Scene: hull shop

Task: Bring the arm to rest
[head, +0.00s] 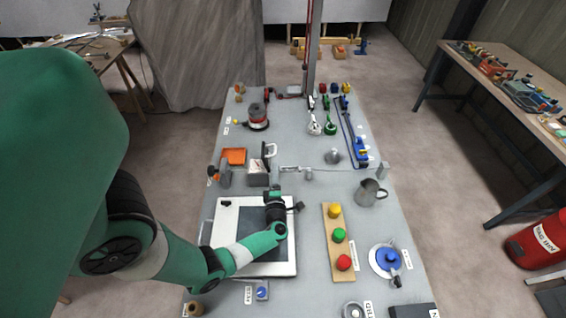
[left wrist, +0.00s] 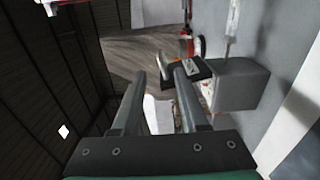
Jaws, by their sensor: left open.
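My left arm, green with dark joints, comes in from the left and reaches over a white-framed panel (head: 228,215) with a dark inner plate. My left gripper (head: 274,190) points toward the far side of the bench, just short of a grey block (head: 257,180). In the left wrist view the two fingers of this gripper (left wrist: 159,72) are apart with nothing held between them. The grey block also shows there, right of the fingers (left wrist: 243,85). My right gripper is in neither view.
On the bench (head: 318,240), a wooden strip with yellow, green and red buttons (head: 339,236), a metal jug (head: 369,192) and a blue-knobbed disc (head: 387,260) stand right of the panel. An orange tray (head: 233,156) lies beyond it. A red bin (head: 540,240) stands on the floor.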

